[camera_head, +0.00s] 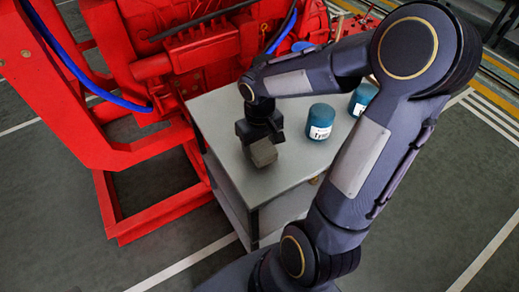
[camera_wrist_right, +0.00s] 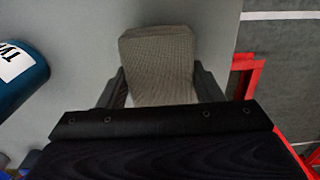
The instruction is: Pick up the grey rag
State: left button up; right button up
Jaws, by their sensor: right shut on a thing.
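The grey rag (camera_head: 263,153) is a small folded block over the grey cabinet top (camera_head: 300,165). My right gripper (camera_head: 260,140) points down at it and is shut on it. In the right wrist view the rag (camera_wrist_right: 158,62) sits between the two fingers of my right gripper (camera_wrist_right: 160,90) and sticks out past them. I cannot tell whether the rag touches the cabinet top. My left gripper is not in view.
Two blue-green labelled jars stand on the cabinet top, one close to the right of my gripper (camera_head: 320,121) and one farther right (camera_head: 362,98). The red pumpset (camera_head: 190,50) stands behind and to the left. The front of the cabinet top is clear.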

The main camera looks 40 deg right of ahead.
jog(key=s+d+r, duration=0.4)
jog(key=d+r, duration=0.5)
jog(key=d, duration=0.4)
jog(key=shift+s+d+r, duration=0.15)
jog(key=shift+s+r, duration=0.05)
jog(key=shift+r, duration=0.2)
